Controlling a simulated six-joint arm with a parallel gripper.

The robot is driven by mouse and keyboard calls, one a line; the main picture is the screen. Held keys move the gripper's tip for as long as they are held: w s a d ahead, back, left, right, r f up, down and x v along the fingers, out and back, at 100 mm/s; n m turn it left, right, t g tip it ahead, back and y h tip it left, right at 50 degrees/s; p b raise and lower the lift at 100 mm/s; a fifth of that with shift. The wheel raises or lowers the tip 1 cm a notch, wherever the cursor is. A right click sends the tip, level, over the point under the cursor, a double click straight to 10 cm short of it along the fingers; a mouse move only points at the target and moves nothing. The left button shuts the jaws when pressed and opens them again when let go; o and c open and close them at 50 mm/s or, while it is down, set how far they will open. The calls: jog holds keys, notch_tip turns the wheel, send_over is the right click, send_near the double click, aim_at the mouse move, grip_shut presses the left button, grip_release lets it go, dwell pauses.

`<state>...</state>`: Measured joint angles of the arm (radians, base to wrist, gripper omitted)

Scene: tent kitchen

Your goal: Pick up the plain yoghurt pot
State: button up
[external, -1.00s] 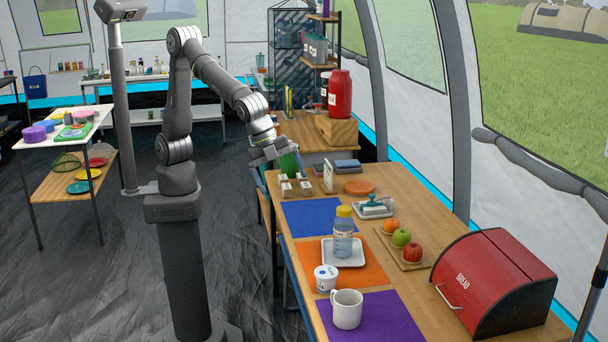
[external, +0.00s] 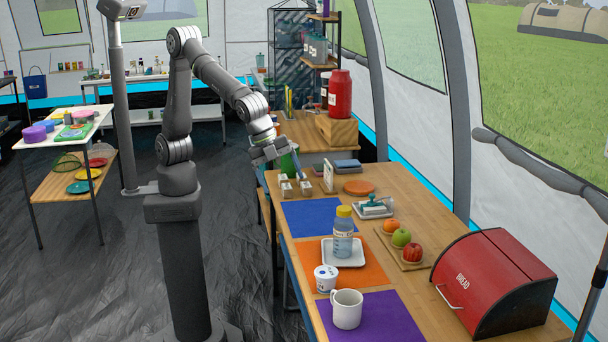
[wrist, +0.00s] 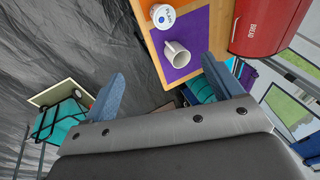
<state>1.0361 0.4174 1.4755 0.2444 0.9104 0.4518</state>
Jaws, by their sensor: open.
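The plain yoghurt pot (external: 326,278) is a small white tub with a white lid and a dark blue mark. It stands upright on the orange mat (external: 368,272), near the table's left edge. It also shows in the wrist view (wrist: 163,15), at the top, beyond the white mug. My gripper (external: 277,179) is open and empty, above the far left end of the table, well away from the pot. In the wrist view its two blue fingers are wide apart (wrist: 158,85).
A white mug (external: 347,308) on the purple mat stands close to the pot. A bottle (external: 343,232) on a white tray (external: 329,256) stands just behind it. Fruit on a board (external: 415,262) and a red bread bin (external: 490,280) are to the right. The blue mat (external: 308,218) looks bare.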

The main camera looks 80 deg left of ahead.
jog(key=shift+f, duration=0.1)
jog(key=n, duration=1)
send_near(326, 271)
jog(key=shift+g+h, duration=0.3)
jog(key=x, duration=0.4)
jog(key=a+x, duration=0.1)
jog(key=x, duration=0.1)
jog(key=shift+f, duration=0.1)
jog(key=shift+w+d+x, duration=0.1)
jog(key=shift+d+x, duration=0.05)
jog(key=shift+x, duration=1.45)
jog(key=shift+w+d+x, duration=0.1)
jog(key=shift+x, duration=1.5)
jog(key=shift+c, duration=0.5)
jog(key=c, duration=0.9)
jog(key=shift+r, duration=0.3)
